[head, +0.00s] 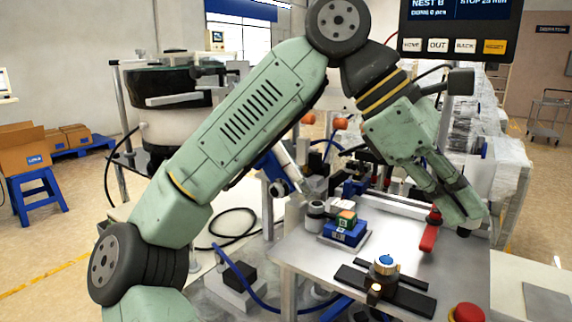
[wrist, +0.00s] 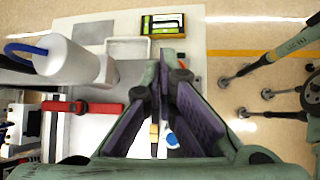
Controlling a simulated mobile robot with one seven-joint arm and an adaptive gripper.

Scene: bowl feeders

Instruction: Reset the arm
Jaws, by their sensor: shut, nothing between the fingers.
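My arm reaches from the lower left across the head view and bends down at the right. My gripper (head: 472,226) points down over the right part of the metal table (head: 310,262). Its fingers are together with nothing between them. The wrist view shows the closed fingertips (wrist: 170,62) above the light table top (wrist: 112,72). A red lever handle (head: 428,236) is just left of the fingers in the head view; a red handle also shows at the left in the wrist view (wrist: 98,109).
A blue fixture (head: 343,234) and a blue-topped knob (head: 385,264) stand on the table. A red button (head: 466,313) is at the front. A control panel (head: 455,28) hangs upper right. A white cylinder (wrist: 72,64) and a yellow-framed device (wrist: 163,24) show in the wrist view.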

